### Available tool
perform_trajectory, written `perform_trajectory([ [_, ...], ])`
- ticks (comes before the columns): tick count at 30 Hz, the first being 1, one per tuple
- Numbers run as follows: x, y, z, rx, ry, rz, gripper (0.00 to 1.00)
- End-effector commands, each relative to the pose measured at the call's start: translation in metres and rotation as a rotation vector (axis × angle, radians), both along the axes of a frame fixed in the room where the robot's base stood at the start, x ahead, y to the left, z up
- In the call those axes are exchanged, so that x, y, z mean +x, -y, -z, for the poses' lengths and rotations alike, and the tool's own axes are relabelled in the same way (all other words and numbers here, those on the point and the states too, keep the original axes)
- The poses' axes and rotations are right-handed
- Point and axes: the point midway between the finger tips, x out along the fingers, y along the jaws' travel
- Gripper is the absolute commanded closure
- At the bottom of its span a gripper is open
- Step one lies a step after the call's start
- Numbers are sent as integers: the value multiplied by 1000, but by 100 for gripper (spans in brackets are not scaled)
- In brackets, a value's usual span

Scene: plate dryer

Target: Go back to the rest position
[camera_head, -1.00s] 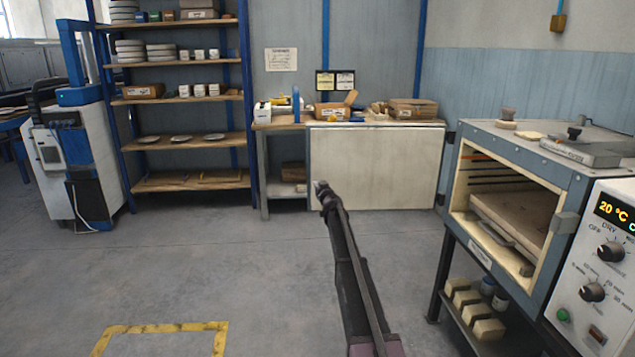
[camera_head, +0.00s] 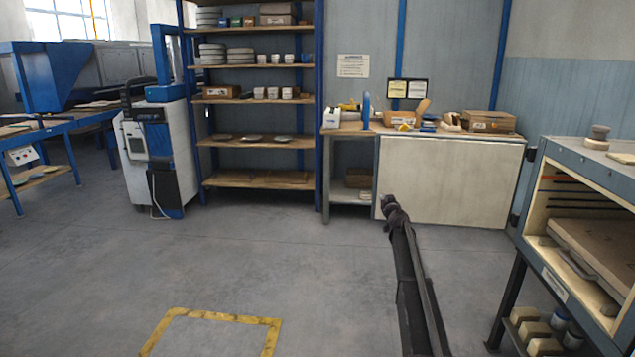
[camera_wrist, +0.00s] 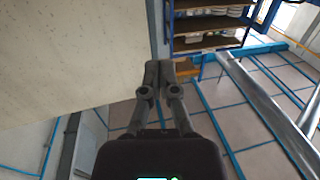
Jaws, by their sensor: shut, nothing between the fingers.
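My gripper (camera_head: 390,203) is at the end of my arm, which reaches up from the lower right of the head view. In the wrist view my gripper (camera_wrist: 159,68) shows its two fingers together, shut with nothing between them. It is in open space over the floor, in front of the white-fronted workbench (camera_head: 450,185) in the head view. The plate dryer (camera_head: 585,165) stands at the right edge with its front open and a brown slab (camera_head: 605,250) inside. My gripper is left of the dryer and apart from it.
A blue-framed shelf (camera_head: 255,145) with dishes and boxes stands at the back. A white and blue machine (camera_head: 155,150) is left of it, and a blue table (camera_head: 60,130) is further left. Yellow tape (camera_head: 215,315) marks the floor, which is clear in the middle.

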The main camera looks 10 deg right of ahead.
Motion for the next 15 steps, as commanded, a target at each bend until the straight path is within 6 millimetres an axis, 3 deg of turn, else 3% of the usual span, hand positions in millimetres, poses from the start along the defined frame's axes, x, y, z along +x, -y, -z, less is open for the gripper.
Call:
perform_trajectory([
  [5,-18,-27,3,1,-17,-63,100],
  [8,-37,-57,8,4,-45,-135,100],
  [15,-110,-147,37,22,-208,-358,100],
])
